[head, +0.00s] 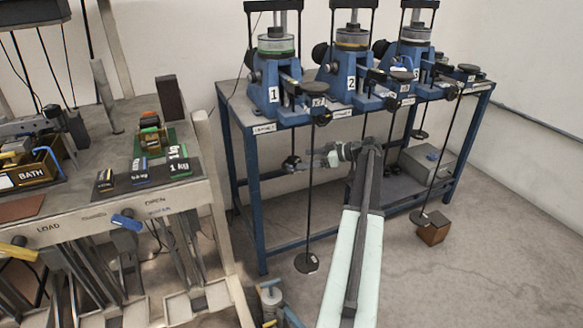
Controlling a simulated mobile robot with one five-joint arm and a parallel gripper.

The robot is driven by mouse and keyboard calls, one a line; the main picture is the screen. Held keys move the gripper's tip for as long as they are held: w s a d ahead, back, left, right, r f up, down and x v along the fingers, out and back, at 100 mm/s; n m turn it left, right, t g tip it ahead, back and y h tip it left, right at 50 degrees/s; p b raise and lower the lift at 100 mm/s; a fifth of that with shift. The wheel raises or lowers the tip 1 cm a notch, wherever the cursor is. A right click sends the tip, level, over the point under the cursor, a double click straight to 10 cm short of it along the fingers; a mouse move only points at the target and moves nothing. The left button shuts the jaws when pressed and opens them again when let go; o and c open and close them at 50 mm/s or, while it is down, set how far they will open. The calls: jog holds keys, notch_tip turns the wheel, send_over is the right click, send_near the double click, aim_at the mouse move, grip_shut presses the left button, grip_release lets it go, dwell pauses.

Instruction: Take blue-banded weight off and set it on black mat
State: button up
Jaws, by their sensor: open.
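My gripper (318,157) is open, jaws pointing left, in front of the blue stand and below frames 1 and 2. Just left of its tips is a small dark piece (291,163) on a thin hanging rod; a blue band on it is too small to make out, and I cannot tell whether the jaws touch it. On the left bench, a dark piece marked blue (139,171) sits between yellow-marked (105,181) and green-marked "1 kg" (179,161) ones. The black surface (163,184) around these looks like the black mat.
Blue lever frames 1 (273,94), 2 (351,83) and 3 (414,70) stand on the blue-legged stand. Long rods with discs (307,263) hang before it. A grey box (428,162) is on its lower shelf. A brown block (433,230) lies on the floor.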

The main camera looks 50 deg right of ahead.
aim_at(294, 158)
jog(key=b+x, duration=0.2)
jog(key=x, duration=0.3)
jog(key=shift+a+f, duration=0.1)
jog(key=c, duration=1.7)
jog(key=shift+r+p, duration=0.6)
jog(key=shift+p, duration=0.05)
jog(key=shift+c, duration=0.2)
notch_tip(294, 158, up, 3)
jog(key=p, duration=0.3)
jog(key=shift+r, duration=0.15)
jog(key=s+d, duration=0.3)
jog(key=s, duration=0.5)
jog(key=s+d, duration=0.4)
jog(key=s, duration=0.4)
jog(key=shift+s+f+b, duration=0.3)
jog(key=shift+f, duration=0.1)
